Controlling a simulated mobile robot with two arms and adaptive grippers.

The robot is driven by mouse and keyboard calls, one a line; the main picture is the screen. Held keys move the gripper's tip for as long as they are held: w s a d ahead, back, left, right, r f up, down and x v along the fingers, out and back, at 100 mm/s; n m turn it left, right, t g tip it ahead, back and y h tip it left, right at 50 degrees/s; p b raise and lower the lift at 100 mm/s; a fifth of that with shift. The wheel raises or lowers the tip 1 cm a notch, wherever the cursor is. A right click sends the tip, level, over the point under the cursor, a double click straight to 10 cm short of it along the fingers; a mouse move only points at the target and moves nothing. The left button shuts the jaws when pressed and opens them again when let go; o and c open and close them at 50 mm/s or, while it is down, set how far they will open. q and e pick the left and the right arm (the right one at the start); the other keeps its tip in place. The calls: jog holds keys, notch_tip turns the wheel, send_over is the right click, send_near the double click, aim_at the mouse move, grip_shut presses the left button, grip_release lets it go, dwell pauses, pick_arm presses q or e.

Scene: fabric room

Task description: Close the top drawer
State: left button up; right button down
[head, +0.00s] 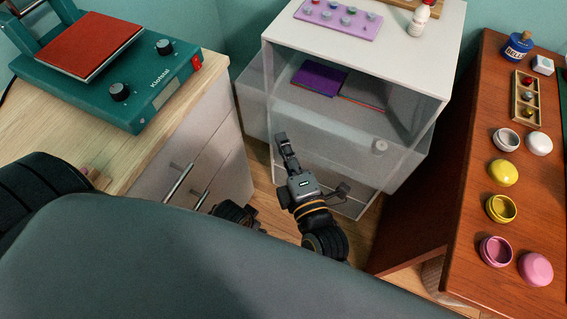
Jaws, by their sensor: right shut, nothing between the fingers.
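A white cabinet (440,72) stands at the back centre. Its top drawer (340,146), with see-through walls and a round pale knob (380,146), is pulled out towards me. A purple flat piece (320,79) and a grey flat piece with a red edge (362,90) show inside it. My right gripper (282,143) is shut and empty, with its fingertips in front of the left part of the drawer front; I cannot tell whether they touch it. My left gripper (250,213) shows only partly, low beside the wooden-topped cabinet, and its fingers are unclear.
A purple tray (338,18) and a white bottle (419,20) stand on the white cabinet. At left, a wooden-topped cabinet (60,140) with bar handles bears a green press (140,100). At right, a brown table (470,140) holds several small jars and lids. The floor between is narrow.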

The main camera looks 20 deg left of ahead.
pick_arm(q)
jog(key=shift+w+r, duration=0.15)
jog(key=shift+r, duration=0.35)
pick_arm(e)
jog(key=shift+w, duration=0.8)
jog(key=shift+d, duration=0.1)
jog(key=shift+w, duration=0.4)
jog(key=w, duration=0.7)
jog(key=shift+w+f, duration=0.1)
jog(key=shift+w, duration=0.1)
jog(key=w+b, duration=0.1)
jog(key=w, duration=0.5)
jog(key=shift+d, duration=0.2)
jog(key=shift+w, duration=0.25)
pick_arm(q)
notch_tip(320, 180, up, 3)
jog(key=shift+w+r, duration=0.1)
jog(key=shift+r, duration=0.1)
pick_arm(e)
jog(key=shift+w+d+r, duration=0.1)
jog(key=shift+r, duration=0.15)
